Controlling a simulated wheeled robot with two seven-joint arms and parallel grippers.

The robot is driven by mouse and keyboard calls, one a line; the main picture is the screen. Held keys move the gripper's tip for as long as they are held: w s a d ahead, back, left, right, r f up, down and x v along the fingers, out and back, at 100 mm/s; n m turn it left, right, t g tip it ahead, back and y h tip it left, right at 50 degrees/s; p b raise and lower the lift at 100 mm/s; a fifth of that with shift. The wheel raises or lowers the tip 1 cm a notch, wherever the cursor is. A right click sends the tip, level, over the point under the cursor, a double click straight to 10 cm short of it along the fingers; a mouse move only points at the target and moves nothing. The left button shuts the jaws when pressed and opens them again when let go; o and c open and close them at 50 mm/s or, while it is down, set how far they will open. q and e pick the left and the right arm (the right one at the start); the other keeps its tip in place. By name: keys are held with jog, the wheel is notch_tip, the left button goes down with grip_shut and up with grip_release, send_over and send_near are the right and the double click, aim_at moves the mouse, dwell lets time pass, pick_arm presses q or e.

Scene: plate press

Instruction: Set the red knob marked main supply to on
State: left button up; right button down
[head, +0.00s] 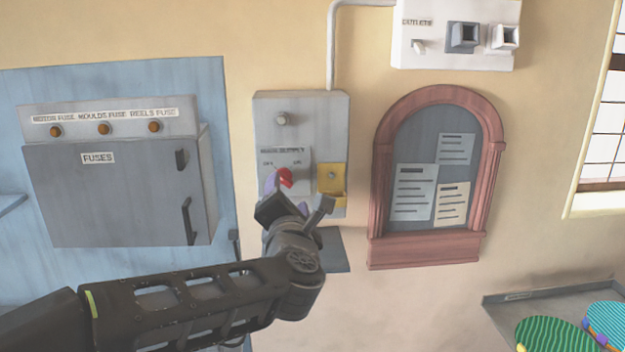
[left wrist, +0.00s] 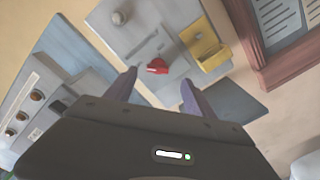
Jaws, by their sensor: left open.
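The red knob (head: 285,177) sits on the lower part of a grey wall box (head: 262,114), under a label strip with small lettering for off and on. In the left wrist view the red knob (left wrist: 157,66) lies just beyond and between my fingertips. My left gripper (head: 288,205) is in front of the box, just below the knob, with its jaws open. Its two purple-grey fingers also show in the left wrist view (left wrist: 157,82), apart and with nothing between them. I cannot tell whether a finger touches the knob. My right gripper is not in view.
A yellow holder (head: 331,178) is fixed right of the knob. A fuse cabinet (head: 120,190) hangs at left on a blue panel. An arched notice board (head: 378,215) hangs at right, with a white outlet box (head: 430,48) above. Green striped plates (head: 548,336) lie low at right.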

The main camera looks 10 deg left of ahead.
aim_at(286, 179)
pick_arm(q)
jog(key=shift+s+a+n, duration=0.1)
jog(key=shift+a+n, duration=0.1)
jog(key=shift+n, duration=0.4)
jog(key=p+x, duration=0.2)
jog(key=x, duration=0.4)
jog(key=shift+w+r, duration=0.15)
jog(key=shift+w, duration=0.15)
jog(key=shift+w+a, duration=0.2)
jog(key=shift+w, duration=0.4)
